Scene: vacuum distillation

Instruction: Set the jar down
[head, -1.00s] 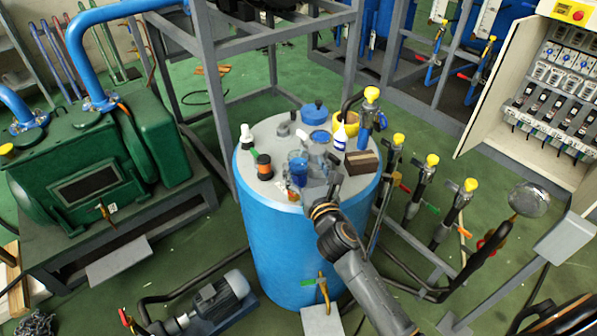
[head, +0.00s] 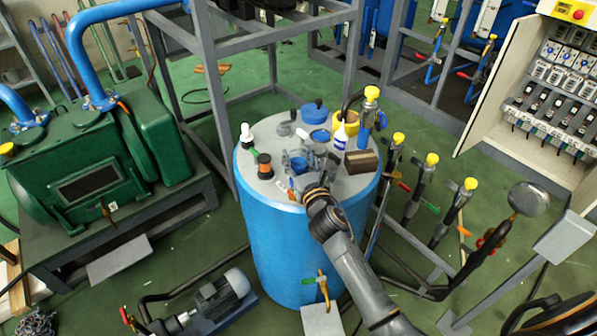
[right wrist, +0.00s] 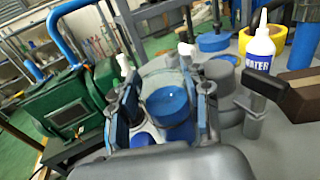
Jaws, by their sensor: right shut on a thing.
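The jar (right wrist: 170,105), clear with blue contents, is between the fingers of my right gripper (right wrist: 165,110) in the right wrist view. The gripper is shut on it, and the jar looks about upright. In the head view, the jar (head: 298,166) is over the front middle of the blue drum's grey top (head: 345,187), partly hidden by my right gripper (head: 303,172). The jar's base is hidden, so I cannot tell whether it touches the top. My left gripper is not in view.
Free surface lies at the front right.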

